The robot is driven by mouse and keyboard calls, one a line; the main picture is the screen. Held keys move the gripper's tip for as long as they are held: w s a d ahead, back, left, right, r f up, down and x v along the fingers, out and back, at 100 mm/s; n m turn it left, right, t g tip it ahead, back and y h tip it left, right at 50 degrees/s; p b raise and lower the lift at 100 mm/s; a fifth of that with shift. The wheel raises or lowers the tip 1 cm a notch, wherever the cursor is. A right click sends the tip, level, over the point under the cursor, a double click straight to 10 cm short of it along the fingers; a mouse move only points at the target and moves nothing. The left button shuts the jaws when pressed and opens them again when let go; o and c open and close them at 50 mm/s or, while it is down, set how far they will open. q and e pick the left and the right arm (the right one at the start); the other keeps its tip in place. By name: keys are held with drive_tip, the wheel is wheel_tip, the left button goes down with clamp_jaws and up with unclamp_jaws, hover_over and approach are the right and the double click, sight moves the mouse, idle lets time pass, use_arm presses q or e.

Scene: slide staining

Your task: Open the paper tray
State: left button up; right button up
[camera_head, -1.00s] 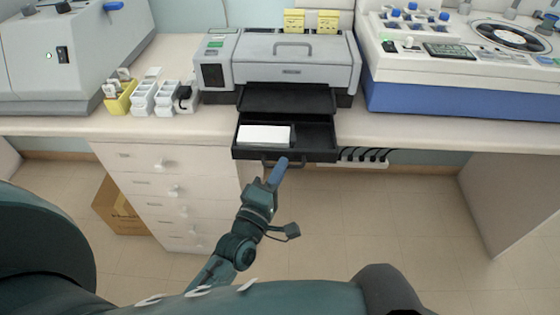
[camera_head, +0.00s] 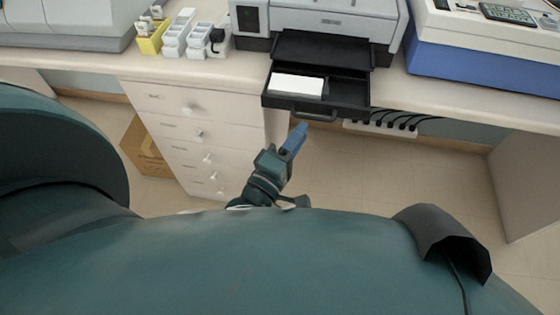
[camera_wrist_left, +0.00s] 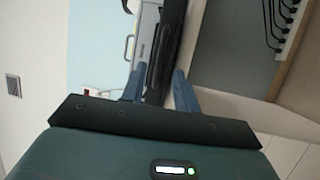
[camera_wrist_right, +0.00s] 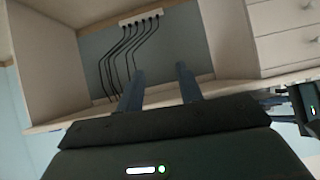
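The black paper tray (camera_head: 346,109) sticks out from the front of the grey printer (camera_head: 340,20) and is pulled out over the desk edge. A stack of white paper (camera_head: 297,85) lies in its left part; the right part is bare. The tray's handle (camera_head: 312,117) is on its front wall. My left gripper (camera_head: 300,130) is just in front of and below the handle, apart from it. In the left wrist view its fingers (camera_wrist_left: 157,88) are spread, with the dark tray edge (camera_wrist_left: 168,40) beyond them. My right gripper (camera_wrist_right: 160,86) is open and empty, pointing under the desk.
A white drawer cabinet (camera_head: 180,125) stands under the desk, left of my left gripper. Yellow (camera_head: 150,42) and white slide holders (camera_head: 182,40) stand left of the printer. A blue-and-white machine (camera_head: 470,70) is at the right. A power strip with black cables (camera_head: 380,127) hangs below the desk.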

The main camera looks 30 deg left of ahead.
use_arm(q)
drive_tip(key=s+a+f+b, duration=0.1)
drive_tip(key=s, duration=0.7)
drive_tip(key=shift+s+f, duration=0.25)
use_arm(e)
drive_tip(key=shift+w+a, duration=0.25)
drive_tip(key=shift+a, duration=0.05)
drive_tip(key=shift+w+r+t, duration=0.1)
drive_tip(key=shift+t, duration=0.2)
use_arm(q)
drive_tip(key=s+d+f+m+g+h+p, duration=0.1)
drive_tip(key=f+m+g, duration=0.8)
drive_tip(key=m, duration=0.9)
wheel_tip(320, 180, down, 2)
drive_tip(key=shift+s+d+f+m, duration=0.15)
drive_tip(key=shift+s+d+m, duration=0.4)
drive_tip(key=shift+s, duration=0.65)
use_arm(e)
drive_tip(key=shift+s+d, duration=0.25)
drive_tip(key=shift+d, duration=0.15)
use_arm(q)
drive_tip(key=shift+d, duration=0.1)
use_arm(e)
drive_tip(key=shift+a+r, duration=0.15)
